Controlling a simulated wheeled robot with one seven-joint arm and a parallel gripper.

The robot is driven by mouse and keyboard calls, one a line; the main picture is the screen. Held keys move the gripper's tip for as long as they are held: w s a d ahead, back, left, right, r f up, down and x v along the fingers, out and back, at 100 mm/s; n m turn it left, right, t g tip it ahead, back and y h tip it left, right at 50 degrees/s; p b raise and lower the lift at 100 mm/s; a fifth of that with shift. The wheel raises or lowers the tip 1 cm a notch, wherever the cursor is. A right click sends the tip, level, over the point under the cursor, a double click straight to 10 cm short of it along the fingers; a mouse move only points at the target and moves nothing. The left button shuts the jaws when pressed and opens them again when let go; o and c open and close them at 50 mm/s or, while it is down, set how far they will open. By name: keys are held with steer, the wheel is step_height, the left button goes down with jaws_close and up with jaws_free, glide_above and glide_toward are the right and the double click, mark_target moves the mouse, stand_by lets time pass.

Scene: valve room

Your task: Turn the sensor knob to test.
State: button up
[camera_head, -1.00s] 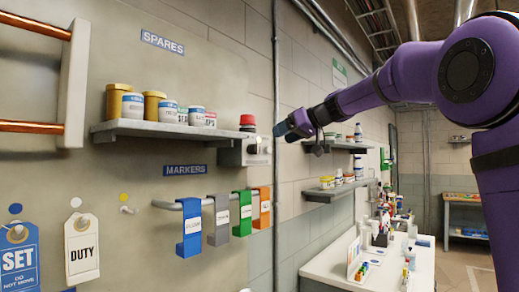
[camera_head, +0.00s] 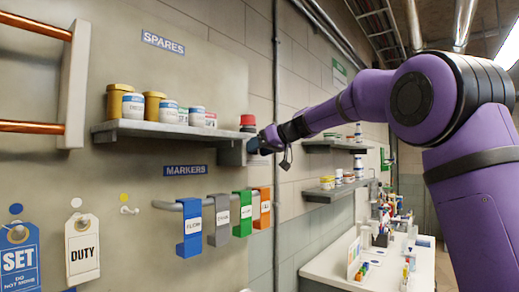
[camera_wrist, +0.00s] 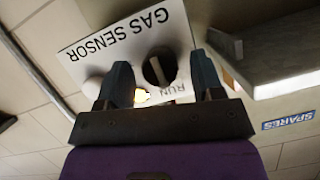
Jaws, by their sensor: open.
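The gas sensor panel (camera_wrist: 110,48) is white and reads GAS SENSOR, upside down in the wrist view. Its dark round knob (camera_wrist: 157,69) has a paler ridge that runs roughly toward the RUN label (camera_wrist: 166,90). No TEST label can be made out. My gripper (camera_wrist: 165,72) is open, with one finger on each side of the knob in the picture; contact is not visible. In the head view, my gripper (camera_head: 264,141) is at the sensor box (camera_head: 232,152), at the right end of the shelf, and covers its front.
A red-topped button (camera_head: 248,121) sits above the box. The spares shelf (camera_head: 150,130) with several jars (camera_head: 133,106) is just left. Coloured marker tags (camera_head: 218,220) hang below.

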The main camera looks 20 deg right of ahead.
steer(key=c, duration=0.9)
steer(key=shift+m, duration=0.3)
steer(key=m+y, duration=0.2)
steer(key=m, duration=0.2)
steer(key=m+y, duration=0.2)
steer(key=m, duration=0.3)
steer(key=m+y, duration=0.3)
steer(key=m, duration=0.1)
steer(key=shift+w+d+f, duration=0.1)
steer(key=shift+d+f, duration=0.15)
steer(key=shift+f, duration=0.1)
steer(key=shift+m, duration=0.4)
steer(key=o, duration=0.9)
